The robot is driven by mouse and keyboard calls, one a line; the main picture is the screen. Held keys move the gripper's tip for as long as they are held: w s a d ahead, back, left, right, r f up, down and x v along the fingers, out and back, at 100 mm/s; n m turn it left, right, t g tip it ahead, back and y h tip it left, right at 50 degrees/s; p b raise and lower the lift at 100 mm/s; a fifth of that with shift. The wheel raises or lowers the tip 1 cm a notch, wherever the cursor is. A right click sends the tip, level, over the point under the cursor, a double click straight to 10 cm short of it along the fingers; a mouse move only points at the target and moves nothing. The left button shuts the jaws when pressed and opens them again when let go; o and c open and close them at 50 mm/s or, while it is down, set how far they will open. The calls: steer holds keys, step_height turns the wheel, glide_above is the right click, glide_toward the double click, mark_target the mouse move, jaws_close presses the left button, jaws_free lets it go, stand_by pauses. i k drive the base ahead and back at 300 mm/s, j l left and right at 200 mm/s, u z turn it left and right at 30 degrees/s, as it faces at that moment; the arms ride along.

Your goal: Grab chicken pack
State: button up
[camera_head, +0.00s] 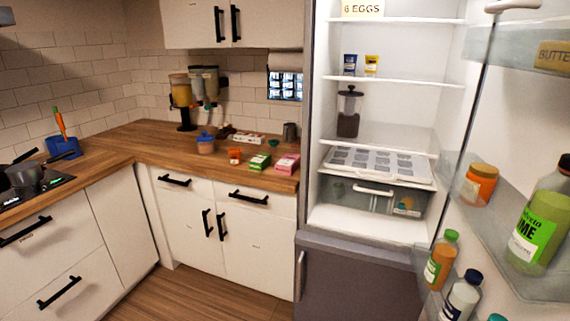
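No pack that I can read as chicken shows. A small pink pack (287,164) lies near the counter's front edge, left of the fridge. A small green pack (260,161) lies just left of it. A flat pale pack (248,138) lies farther back on the counter. Their labels are too small to read. The fridge (314,222) stands open, with a clear drawer (345,198) low inside; its contents are mostly hidden. My gripper is not in view.
The open fridge door (520,130) fills the right side, with bottles and jars in its racks. A dark jar (348,115) stands on a middle fridge shelf. A blue-lidded container (206,143) and an orange jar (235,155) stand on the counter (140,142). The wooden floor (195,296) looks clear.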

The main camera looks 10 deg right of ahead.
mark_target(289, 163)
steer(key=i+j+z, duration=0.1)
steer(key=i+j, duration=0.35)
steer(key=j, duration=0.2)
steer(key=i+j+z, duration=0.15)
steer(key=j, duration=0.2)
steer(key=i+j+z, duration=0.1)
steer(key=i+j, duration=0.15)
steer(key=j, duration=0.15)
steer(key=i+j+z, duration=0.1)
steer(key=j, duration=0.3)
steer(key=i+j, duration=0.4)
steer(key=i, duration=0.15)
steer(key=i+j, duration=0.85)
steer(key=i, duration=0.2)
